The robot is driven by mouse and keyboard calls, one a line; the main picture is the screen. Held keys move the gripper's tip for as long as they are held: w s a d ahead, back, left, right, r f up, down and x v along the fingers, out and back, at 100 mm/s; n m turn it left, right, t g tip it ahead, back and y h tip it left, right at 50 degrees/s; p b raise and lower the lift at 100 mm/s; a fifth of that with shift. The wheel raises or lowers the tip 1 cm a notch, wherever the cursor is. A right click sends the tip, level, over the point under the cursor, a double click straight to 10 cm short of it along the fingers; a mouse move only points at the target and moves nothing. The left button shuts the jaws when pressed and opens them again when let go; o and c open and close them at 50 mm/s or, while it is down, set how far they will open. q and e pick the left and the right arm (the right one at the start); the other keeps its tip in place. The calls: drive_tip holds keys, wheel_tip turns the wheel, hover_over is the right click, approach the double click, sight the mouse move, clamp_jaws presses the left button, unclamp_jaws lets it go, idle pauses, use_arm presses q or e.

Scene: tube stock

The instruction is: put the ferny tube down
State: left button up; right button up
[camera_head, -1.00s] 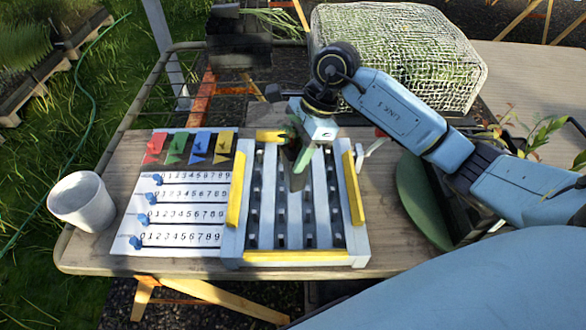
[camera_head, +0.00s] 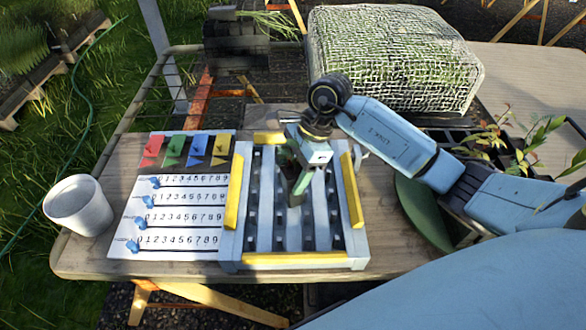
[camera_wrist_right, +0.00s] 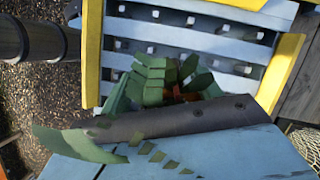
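My right gripper (camera_head: 302,174) is over the middle of a pale blue slatted rack (camera_head: 264,215) with yellow edge bars. It looks shut on the ferny tube (camera_head: 296,191), a dark narrow tube with green leaves close to the fingers. In the right wrist view, the green fern leaves (camera_wrist_right: 150,80) spread beside a dark bar, with the rack slats (camera_wrist_right: 200,40) behind them. The tube's lower end is down at the slats in the head view; I cannot tell whether it touches them. My left gripper is not in view.
A white board (camera_head: 178,222) with number rows, blue sliders and coloured flags lies left of the rack. A white cup (camera_head: 78,206) stands at the table's left edge. A green round plate (camera_head: 420,212) and dark trays with plants are right. A mesh-covered block (camera_head: 395,58) is behind.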

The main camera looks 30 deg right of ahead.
drive_tip(key=shift+r, duration=0.1)
drive_tip(key=shift+r, duration=0.2)
drive_tip(key=v, duration=1.1)
drive_tip(key=shift+d+r, duration=0.25)
drive_tip(key=shift+r, duration=0.05)
